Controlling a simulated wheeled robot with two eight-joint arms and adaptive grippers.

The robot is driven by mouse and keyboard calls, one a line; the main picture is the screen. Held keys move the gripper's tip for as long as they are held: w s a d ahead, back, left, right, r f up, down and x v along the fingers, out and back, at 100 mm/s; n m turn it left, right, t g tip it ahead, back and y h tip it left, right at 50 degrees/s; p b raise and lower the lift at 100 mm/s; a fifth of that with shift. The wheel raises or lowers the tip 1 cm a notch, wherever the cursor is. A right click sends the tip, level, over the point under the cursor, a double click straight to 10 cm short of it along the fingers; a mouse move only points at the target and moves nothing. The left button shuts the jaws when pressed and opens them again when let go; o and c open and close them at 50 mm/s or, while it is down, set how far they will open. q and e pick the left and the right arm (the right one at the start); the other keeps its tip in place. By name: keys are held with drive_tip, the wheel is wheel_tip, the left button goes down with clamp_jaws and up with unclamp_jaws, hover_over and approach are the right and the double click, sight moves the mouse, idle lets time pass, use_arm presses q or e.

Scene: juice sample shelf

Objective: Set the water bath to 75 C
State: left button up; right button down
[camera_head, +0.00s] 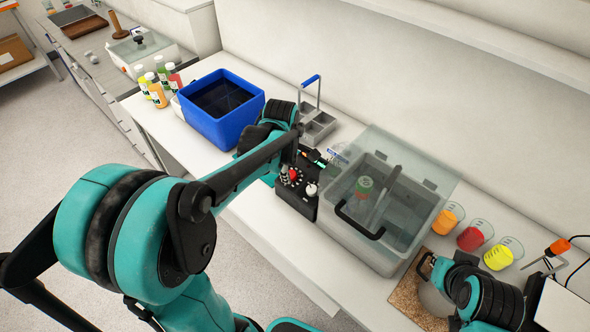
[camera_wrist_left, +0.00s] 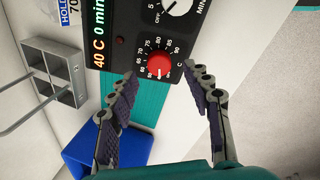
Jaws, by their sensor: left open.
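The water bath (camera_head: 400,240) is a grey tub with a clear cover and a black handle, standing on the white counter. A green-capped item shows inside it. Its black control box (camera_head: 295,200) is on the tub's left side. In the left wrist view the display (camera_wrist_left: 98,40) reads 40 C and 0 min. A red temperature knob (camera_wrist_left: 159,65) sits in a ring of numbers including 75. My left gripper (camera_wrist_left: 159,83) is open, its fingers apart on either side below the red knob, not touching it. My right gripper (camera_head: 428,265) is over a brown board; its jaws are unclear.
A sign reading HOLD 70 (camera_wrist_left: 69,10) is behind the box. A grey caddy (camera_head: 318,126), blue crate (camera_head: 238,128) and several bottles stand left. Beakers of orange (camera_head: 446,220), red and yellow liquid stand right.

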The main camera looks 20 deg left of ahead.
sight(291, 174)
use_arm(q)
drive_tip(key=x, duration=0.3)
drive_tip(key=shift+b, duration=0.3)
drive_tip(key=shift+w+f, duration=0.1)
drive_tip(key=shift+f, duration=0.25)
drive_tip(key=shift+c, duration=0.2)
clamp_jaws()
drive_tip(key=shift+m, duration=0.3)
